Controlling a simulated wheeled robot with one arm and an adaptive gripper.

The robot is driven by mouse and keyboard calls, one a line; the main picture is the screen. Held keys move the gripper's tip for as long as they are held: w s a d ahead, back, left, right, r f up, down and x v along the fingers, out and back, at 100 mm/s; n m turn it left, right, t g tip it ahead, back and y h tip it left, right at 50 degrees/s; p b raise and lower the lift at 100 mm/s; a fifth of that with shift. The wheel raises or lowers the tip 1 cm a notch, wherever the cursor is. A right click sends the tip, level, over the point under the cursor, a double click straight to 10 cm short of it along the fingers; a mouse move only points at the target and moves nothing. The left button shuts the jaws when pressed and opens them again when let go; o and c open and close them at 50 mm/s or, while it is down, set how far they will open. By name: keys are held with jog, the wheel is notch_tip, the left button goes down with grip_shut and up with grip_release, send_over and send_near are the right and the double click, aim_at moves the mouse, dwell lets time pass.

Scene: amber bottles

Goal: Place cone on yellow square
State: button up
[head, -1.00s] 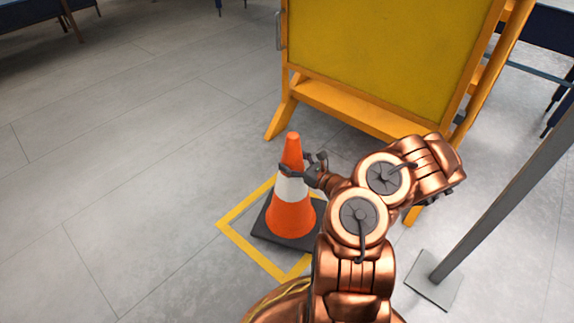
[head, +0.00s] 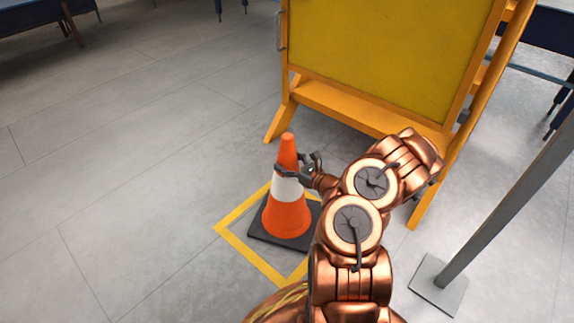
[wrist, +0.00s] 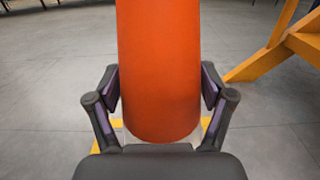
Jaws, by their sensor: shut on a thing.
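The orange and white cone (head: 287,215) with a dark square base stands upright within the yellow square outline (head: 248,262) on the floor. Its base lies close to the outline's left and upper sides; my arm hides part of the square's right side. My gripper (head: 292,172) is shut around the cone's upper part, near the white band. In the wrist view the orange cone (wrist: 159,70) fills the space between the two fingers of my gripper (wrist: 159,95). Whether the base touches the floor is hard to tell.
A yellow board on an orange wooden stand (head: 375,60) is just behind the square. A grey post with a flat foot (head: 438,285) stands at the right. The grey floor to the left is clear.

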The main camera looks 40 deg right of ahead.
jog(key=o, duration=1.7)
